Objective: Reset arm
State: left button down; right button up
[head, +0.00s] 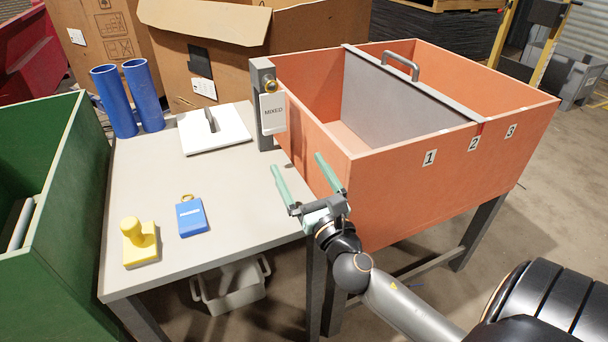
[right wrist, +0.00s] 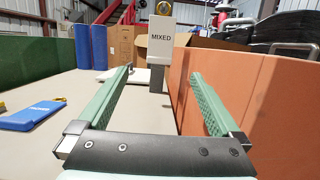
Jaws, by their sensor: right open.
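My right gripper (head: 306,178) is open and empty, with its two green fingers spread apart. In the head view it is over the table's right edge, just in front of the orange bin's left side. In the right wrist view the gripper (right wrist: 160,85) points toward the MIXED sign (right wrist: 161,36), with nothing between its fingers. The orange bin (head: 400,200) has a grey divider (head: 385,95) with a handle, and labels 1, 2 and 3 on its front. The MIXED sign also shows in the head view (head: 273,112). My left gripper is not in view.
The grey table (head: 150,190) holds a yellow stamp-like block (head: 140,245), a blue tag (head: 192,217), a white plate with a handle (head: 213,130) and two blue cylinders (head: 115,105). A green bin (head: 60,240) stands at left. The table's middle is clear.

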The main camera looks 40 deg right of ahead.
jog(key=shift+s+a+f, duration=0.1)
jog(key=shift+s+a, duration=0.05)
jog(key=shift+s, duration=0.55)
